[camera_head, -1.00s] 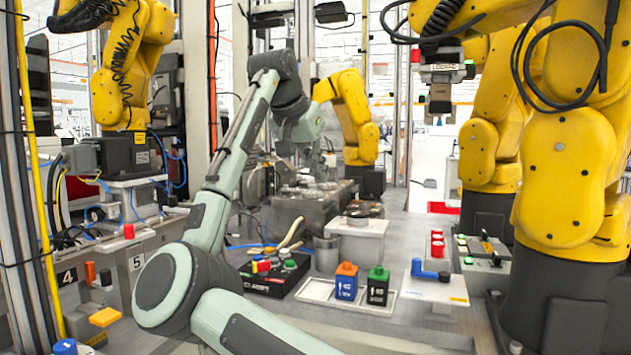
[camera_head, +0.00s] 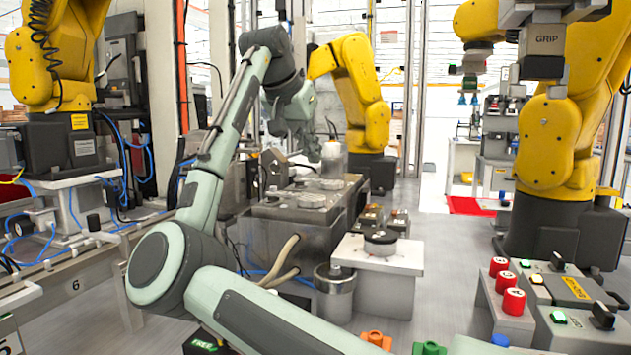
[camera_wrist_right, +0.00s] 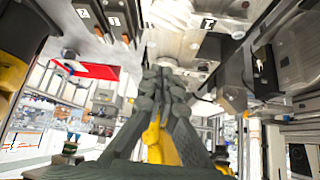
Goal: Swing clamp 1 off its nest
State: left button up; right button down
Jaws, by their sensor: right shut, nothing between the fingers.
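The grey metal fixture block (camera_head: 335,212) stands in the middle of the head view, with round metal discs (camera_head: 312,200) on top. Clamp 1 cannot be told apart there. In the right wrist view the fixture's underside-up surface (camera_wrist_right: 180,40) fills the top, with small number tags, one reading 1 (camera_wrist_right: 114,21) and one reading 2 (camera_wrist_right: 82,14), beside dark upright parts. My right gripper (camera_head: 312,148) is above the far end of the fixture. Its fingers show in the wrist view (camera_wrist_right: 163,75), shut and empty; contact with any clamp cannot be told. My left gripper is out of view.
A white pedestal with a dark round piece (camera_head: 381,243) and a metal cup (camera_head: 334,285) stand nearer. Red buttons (camera_head: 513,301) and a switch panel are at lower right. Yellow robot arms (camera_head: 355,90) stand behind and at both sides.

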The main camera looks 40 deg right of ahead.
jog(key=shift+w+d, duration=0.25)
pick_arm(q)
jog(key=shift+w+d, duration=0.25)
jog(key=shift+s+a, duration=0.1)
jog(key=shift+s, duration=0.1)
pick_arm(e)
jog(key=shift+s+a+r, duration=0.15)
